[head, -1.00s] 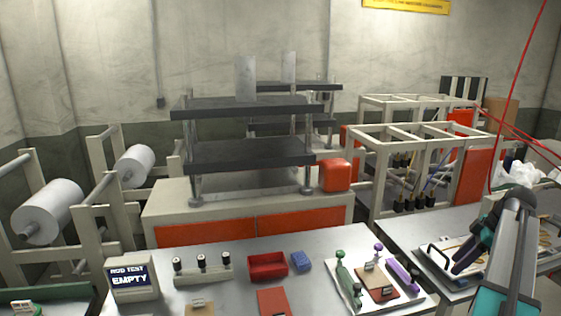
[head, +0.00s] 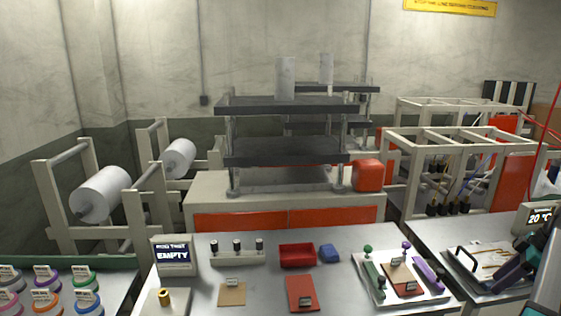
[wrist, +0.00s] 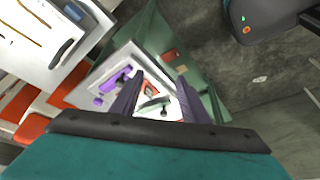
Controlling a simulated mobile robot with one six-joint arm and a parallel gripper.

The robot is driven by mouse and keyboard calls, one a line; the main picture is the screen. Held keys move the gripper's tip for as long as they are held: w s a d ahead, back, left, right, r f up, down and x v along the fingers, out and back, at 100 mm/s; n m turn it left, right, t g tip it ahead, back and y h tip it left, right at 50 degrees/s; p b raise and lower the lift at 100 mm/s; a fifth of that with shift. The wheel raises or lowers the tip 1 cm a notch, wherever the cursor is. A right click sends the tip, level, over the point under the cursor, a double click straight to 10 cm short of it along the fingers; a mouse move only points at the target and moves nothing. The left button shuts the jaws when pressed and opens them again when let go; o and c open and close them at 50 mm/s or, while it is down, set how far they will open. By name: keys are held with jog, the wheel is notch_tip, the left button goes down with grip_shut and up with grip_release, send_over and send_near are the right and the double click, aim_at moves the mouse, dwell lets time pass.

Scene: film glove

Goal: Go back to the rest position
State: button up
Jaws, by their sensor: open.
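My gripper (head: 510,270) shows at the right edge of the head view, in front of the tray with a black handle (head: 468,256). In the wrist view my gripper's two dark fingers (wrist: 157,84) stand apart with nothing held between them. Past the fingers lies a pale tray with purple and green handled tools. My arm is partly cut off by the head view's right edge.
A display (head: 173,254) reads EMPTY. Coloured rings (head: 48,282) lie at left. A press (head: 285,150) stands behind.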

jog(key=w+a+f+m+g+b, duration=0.1)
jog(key=a+f+m+g, duration=0.15)
jog(key=a+f, duration=1.4)
jog(key=w+a+f+m+g+b, duration=0.1)
jog(key=a+f+m+g+b, duration=0.15)
jog(key=a+f, duration=1.35)
jog(key=s+a+f+m+g+h, duration=0.1)
jog(key=s+a+f, duration=0.45)
jog(key=f, duration=0.35)
jog(key=s+a+f+m+g, duration=0.1)
jog(key=s+a+f, duration=0.45)
jog(key=f, duration=0.25)
jog(key=s+a+f+m+g+h, duration=0.1)
jog(key=s+a+f, duration=0.2)
jog(key=s, duration=0.4)
jog(key=s+a+f+g+h+b, duration=0.1)
jog(key=s+a+f, duration=0.3)
jog(key=s, duration=0.3)
jog(key=shift+s+a+f+m+b, duration=0.3)
jog(key=shift+f+m, duration=0.1)
jog(key=shift+f, duration=0.3)
